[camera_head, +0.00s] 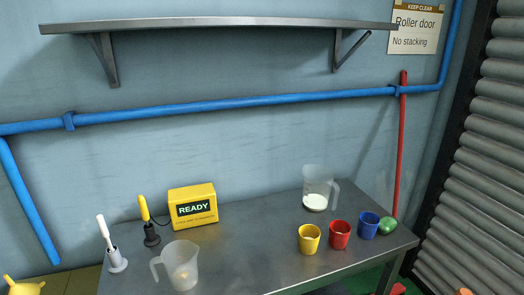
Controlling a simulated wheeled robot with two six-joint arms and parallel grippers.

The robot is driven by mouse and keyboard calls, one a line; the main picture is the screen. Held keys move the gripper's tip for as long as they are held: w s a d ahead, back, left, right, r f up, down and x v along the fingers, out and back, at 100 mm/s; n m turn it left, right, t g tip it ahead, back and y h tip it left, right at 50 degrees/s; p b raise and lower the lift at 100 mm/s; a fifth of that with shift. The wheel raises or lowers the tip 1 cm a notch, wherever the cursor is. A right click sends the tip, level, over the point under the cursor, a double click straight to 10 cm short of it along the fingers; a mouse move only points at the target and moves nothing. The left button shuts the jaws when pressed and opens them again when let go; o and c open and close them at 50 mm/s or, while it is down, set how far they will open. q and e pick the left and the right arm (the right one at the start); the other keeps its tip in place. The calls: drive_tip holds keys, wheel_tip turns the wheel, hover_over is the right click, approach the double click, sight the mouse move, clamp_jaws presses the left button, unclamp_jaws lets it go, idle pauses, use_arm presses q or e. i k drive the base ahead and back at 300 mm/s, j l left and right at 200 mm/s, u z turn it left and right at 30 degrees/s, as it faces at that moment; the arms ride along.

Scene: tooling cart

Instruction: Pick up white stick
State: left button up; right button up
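The white stick (103,227) stands at the left end of the grey metal table, leaning slightly left. Its lower end is in a light grey holder (117,263) with a dark collar at the top. The upper part of the stick is free and uncovered. A similar yellow stick (144,208) stands just to its right in a dark holder (152,236). Neither of my grippers shows in the head view, so nothing is seen touching the white stick.
A clear jug (181,266) stands close to the right of the white stick's holder. Behind are a yellow READY box (193,205) and another jug (317,188). Yellow (309,240), red (340,235) and blue (368,226) cups stand right. The table's (250,243) middle is clear.

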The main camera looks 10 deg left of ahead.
sight(100, 221)
drive_tip(key=u, duration=1.5)
